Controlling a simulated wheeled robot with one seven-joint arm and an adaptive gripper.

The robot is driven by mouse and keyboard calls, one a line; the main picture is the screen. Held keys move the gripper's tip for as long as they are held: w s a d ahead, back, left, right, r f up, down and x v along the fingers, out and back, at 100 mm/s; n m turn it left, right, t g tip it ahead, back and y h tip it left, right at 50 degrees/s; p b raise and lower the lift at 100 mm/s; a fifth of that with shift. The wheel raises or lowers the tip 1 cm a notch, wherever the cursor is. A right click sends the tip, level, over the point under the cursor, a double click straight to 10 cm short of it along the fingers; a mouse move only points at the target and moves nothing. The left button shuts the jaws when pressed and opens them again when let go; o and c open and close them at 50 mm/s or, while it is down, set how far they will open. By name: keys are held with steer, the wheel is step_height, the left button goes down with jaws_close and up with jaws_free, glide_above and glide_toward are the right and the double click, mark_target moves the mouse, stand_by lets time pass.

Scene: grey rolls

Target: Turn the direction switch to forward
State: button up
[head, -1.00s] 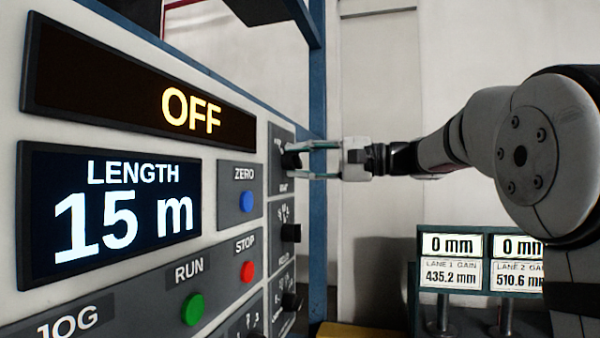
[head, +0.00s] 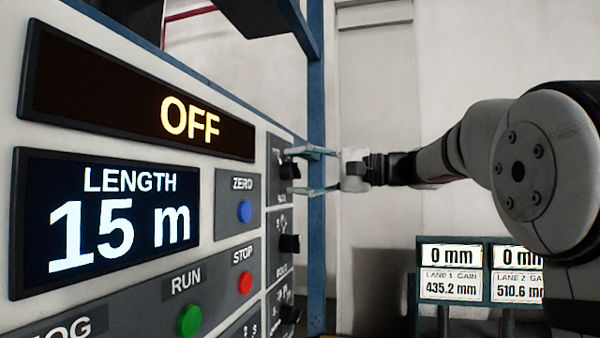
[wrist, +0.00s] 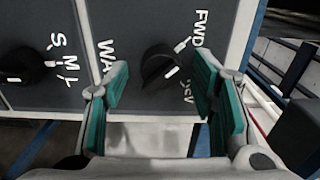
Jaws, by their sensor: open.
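The direction switch is a black knob (wrist: 160,66) on the grey panel, with FWD and REV labels on its right in the wrist view. White marks show on it and beside it; I cannot tell for sure which label it points to. In the head view the knob (head: 287,170) is seen edge-on at the panel's far end. My gripper (head: 303,170) is open, facing the panel, its fingertips above and below the knob. In the wrist view its green-padded fingers (wrist: 160,82) stand on either side of the knob, with gaps showing.
Another knob (wrist: 25,66) with S, M, L labels is left of the switch in the wrist view. The head view shows a lower knob (head: 289,243), blue ZERO (head: 244,211), red STOP (head: 245,282) and green RUN (head: 189,320) buttons. The display (head: 190,118) reads OFF.

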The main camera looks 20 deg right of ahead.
steer(key=v, duration=1.2)
steer(key=shift+a, duration=0.1)
steer(key=s+a+f+n+g+h+p, duration=0.15)
steer(key=s+a+f+g+h, duration=0.45)
steer(key=s+a+f, duration=0.85)
steer(key=s+d+f+n+h+p, duration=0.2)
steer(key=s+d+f+n+h, duration=0.2)
steer(key=s+f+h, duration=0.5)
steer(key=s+f+n, duration=0.1)
steer(key=s+f, duration=0.5)
steer(key=f, duration=0.1)
steer(key=shift+s+d+p, duration=0.35)
steer(key=shift+s, duration=0.05)
steer(key=shift+f, duration=0.15)
